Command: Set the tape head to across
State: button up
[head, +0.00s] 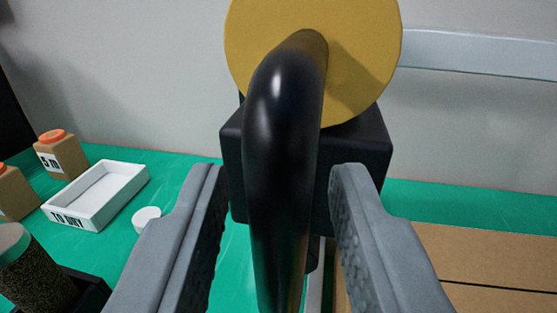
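A black, bent crank-like handle (278,160) comes out of the middle of a yellow disc (255,35) and runs down toward the camera. The disc stands in front of a black block (360,150); I take this assembly to be the tape head. No marking for its setting can be read. My gripper (283,175) is open, one grey finger on each side of the handle. Gaps show between the handle and both fingers, so it is not gripped. The handle's lower end runs out of the picture.
A white tray marked "TO DRY" (72,219), orange-lidded boxes (62,153), a white round cap (147,217) and a dark-filled jar (35,275) stand on the green surface (190,168) at left. A cardboard box (490,260) lies at right. A pale rail (480,53) crosses the grey wall.

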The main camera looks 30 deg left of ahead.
jog(key=shift+w, duration=0.1)
grip_shut()
jog(key=w+d, duration=0.4)
jog(key=d, duration=1)
jog(key=w+d, duration=0.5)
jog(key=d, duration=0.8)
jog(key=shift+d, duration=0.35)
grip_release()
